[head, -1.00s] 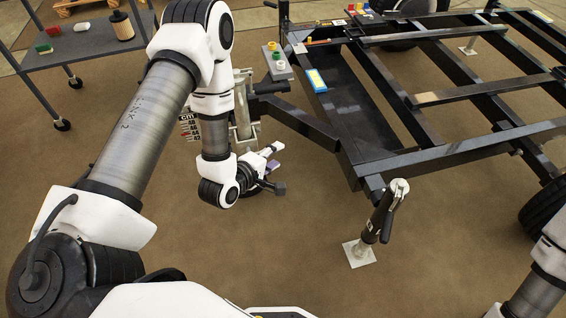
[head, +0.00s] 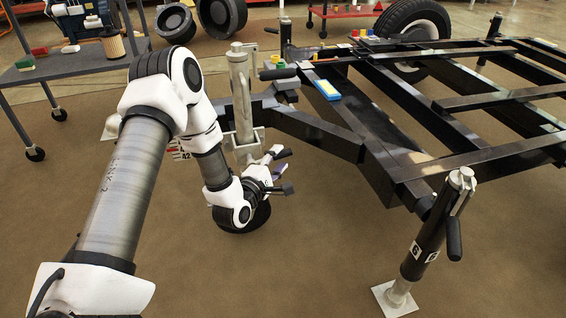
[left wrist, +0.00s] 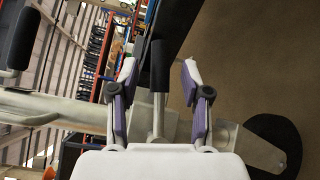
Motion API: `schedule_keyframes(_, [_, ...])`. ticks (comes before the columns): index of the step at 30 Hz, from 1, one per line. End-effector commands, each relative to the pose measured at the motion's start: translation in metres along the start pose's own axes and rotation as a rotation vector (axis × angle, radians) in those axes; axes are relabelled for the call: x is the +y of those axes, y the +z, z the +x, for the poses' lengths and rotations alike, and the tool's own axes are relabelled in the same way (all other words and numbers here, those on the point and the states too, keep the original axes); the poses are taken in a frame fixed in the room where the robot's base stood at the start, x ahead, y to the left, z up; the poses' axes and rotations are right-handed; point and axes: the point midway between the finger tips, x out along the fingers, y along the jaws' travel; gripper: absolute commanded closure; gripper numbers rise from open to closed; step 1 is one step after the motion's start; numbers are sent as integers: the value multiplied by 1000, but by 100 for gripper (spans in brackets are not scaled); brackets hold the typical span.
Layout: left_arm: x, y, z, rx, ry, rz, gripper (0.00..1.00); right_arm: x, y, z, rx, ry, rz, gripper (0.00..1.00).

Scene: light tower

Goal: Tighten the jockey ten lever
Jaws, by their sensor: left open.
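The jockey wheel unit is a pale metal post (head: 240,95) with a dark wheel (head: 258,216) at its foot, beside the black trailer frame (head: 300,128). In the left wrist view, a lever with a black grip (left wrist: 160,65) and metal shaft stands between my fingers, with a visible gap on each side. A black grip tip (head: 283,153) also shows by my fingers in the head view. My left gripper (head: 278,168) is open near the post's lower part, its purple-padded fingers (left wrist: 159,82) on either side of the lever. My right gripper is out of view.
A black corner leg (head: 425,240) with a handle and white foot plate stands at the right front. A grey cart (head: 75,57) stands at the back left, with loose wheels (head: 222,15) behind. Brown floor in front is clear. Small coloured items sit on the frame.

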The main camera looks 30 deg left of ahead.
Motion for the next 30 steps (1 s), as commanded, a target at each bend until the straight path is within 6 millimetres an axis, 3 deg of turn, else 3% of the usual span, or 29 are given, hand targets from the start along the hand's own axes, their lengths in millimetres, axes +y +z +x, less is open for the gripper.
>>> schedule_keyframes(1, [-4,-1,10,-2,4,2,52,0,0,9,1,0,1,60])
schedule_keyframes(6, [-2,0,29,0,0,0,52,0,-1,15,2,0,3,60])
schedule_keyframes(13, [0,0,30,1,-1,0,52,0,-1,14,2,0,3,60])
schedule_keyframes(14, [0,0,30,1,-1,0,60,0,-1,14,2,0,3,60])
schedule_keyframes(17, [0,0,30,1,-1,0,95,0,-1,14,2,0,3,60])
schedule_keyframes(18, [0,0,30,1,-1,0,100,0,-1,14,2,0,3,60])
schedule_keyframes(30, [-1,0,30,6,-19,20,100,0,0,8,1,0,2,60])
